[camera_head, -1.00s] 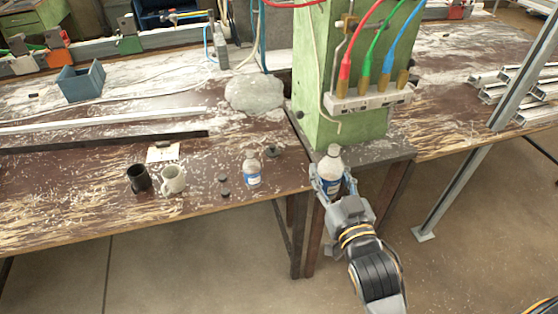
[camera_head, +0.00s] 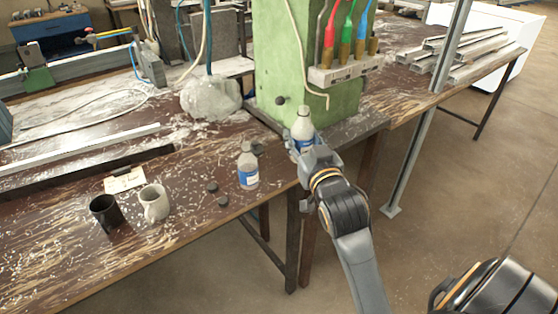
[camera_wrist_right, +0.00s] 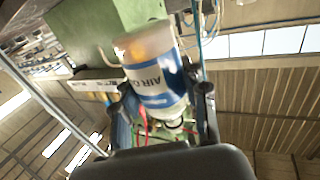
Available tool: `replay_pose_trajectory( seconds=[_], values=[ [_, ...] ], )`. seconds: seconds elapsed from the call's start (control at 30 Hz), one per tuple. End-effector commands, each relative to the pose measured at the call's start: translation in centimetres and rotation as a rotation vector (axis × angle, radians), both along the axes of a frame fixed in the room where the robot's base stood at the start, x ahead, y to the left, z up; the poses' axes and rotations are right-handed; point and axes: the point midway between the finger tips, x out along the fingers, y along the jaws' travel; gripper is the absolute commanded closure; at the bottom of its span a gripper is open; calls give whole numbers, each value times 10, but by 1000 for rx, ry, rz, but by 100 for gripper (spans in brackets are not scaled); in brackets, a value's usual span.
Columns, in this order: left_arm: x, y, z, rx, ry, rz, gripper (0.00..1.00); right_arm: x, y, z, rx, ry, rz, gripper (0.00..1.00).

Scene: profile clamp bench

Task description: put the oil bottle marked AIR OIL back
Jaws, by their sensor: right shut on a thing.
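My right gripper (camera_head: 306,144) is shut on a white bottle with a blue label (camera_head: 303,122), held roughly upright in front of the green machine column. In the right wrist view the label of the held bottle (camera_wrist_right: 155,75) reads "AIR O…", the rest being cut off. The gripper fingers (camera_wrist_right: 163,110) are on either side of it. A similar bottle with a blue label (camera_head: 248,168) stands on the brown bench (camera_head: 150,245), left of the gripper and apart from it. I cannot read its label. My left gripper is not in view.
A black mug (camera_head: 105,212) and a light mug (camera_head: 154,203) stand at the left. Small dark round pieces lie by the standing bottle. The green column (camera_head: 275,60) and a grey lump (camera_head: 211,98) stand behind. A metal post (camera_head: 425,130) rises at right.

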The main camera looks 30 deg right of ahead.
Motion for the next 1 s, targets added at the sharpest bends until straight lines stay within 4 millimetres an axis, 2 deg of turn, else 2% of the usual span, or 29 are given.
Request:
replay_pose_trajectory(
  seconds=[0.03,0.2,0.4,0.73,0.9,1.0],
  values=[
    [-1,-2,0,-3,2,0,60,13,-3,-5,0,0,0,91],
    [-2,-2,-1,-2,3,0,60,52,-11,-23,0,0,0,91],
    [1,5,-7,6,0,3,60,81,-16,-60,1,2,0,91],
    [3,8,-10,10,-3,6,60,102,-21,-85,0,0,1,91],
    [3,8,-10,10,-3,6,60,101,-20,-108,2,2,1,91],
    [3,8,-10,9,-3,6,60,101,-20,-113,0,-1,1,91]
  ],
)
